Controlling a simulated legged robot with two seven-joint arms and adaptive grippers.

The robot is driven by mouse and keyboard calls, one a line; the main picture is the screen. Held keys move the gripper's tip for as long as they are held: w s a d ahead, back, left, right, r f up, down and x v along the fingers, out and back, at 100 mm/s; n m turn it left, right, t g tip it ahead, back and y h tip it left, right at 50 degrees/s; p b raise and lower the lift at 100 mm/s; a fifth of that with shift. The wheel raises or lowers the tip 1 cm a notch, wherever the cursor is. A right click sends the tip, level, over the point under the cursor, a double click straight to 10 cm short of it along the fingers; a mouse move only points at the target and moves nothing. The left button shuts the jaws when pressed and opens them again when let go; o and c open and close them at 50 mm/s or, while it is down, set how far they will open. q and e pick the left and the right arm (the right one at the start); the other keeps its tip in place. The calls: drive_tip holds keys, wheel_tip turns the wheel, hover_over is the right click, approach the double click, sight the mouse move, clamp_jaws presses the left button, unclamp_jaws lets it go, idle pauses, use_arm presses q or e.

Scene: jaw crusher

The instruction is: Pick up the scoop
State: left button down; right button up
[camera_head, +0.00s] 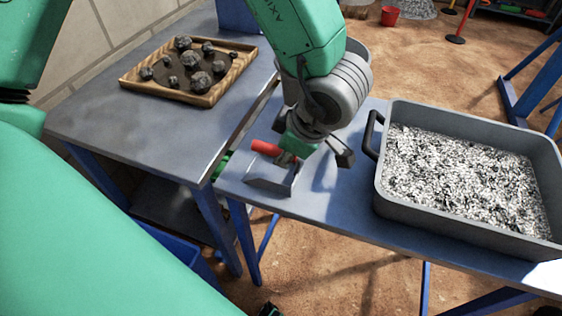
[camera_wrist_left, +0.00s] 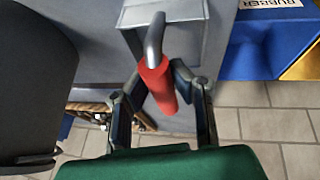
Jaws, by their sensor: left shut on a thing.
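The scoop (camera_head: 270,182) is a grey metal scoop with a red handle (camera_head: 265,147). It is at the left end of the blue-grey table, its pan at or just above the tabletop; I cannot tell if it touches. My left gripper (camera_head: 288,157) comes down over it and is shut on the scoop's handle. In the left wrist view the red handle (camera_wrist_left: 158,88) lies between the two fingers of the gripper (camera_wrist_left: 157,72), with the metal pan (camera_wrist_left: 180,35) beyond.
A grey bin (camera_head: 385,185) of crushed gravel stands just right of the gripper, its black handle facing it. A wooden tray (camera_head: 205,98) with several rocks sits on the left table (camera_head: 100,125). A gap separates the tables. A blue bin with a label (camera_wrist_left: 265,50) shows in the wrist view.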

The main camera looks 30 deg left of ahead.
use_arm(q)
wheel_tip(320, 180, up, 10)
drive_tip(key=p, duration=0.3)
drive_tip(key=shift+a, duration=0.1)
idle(1.6)
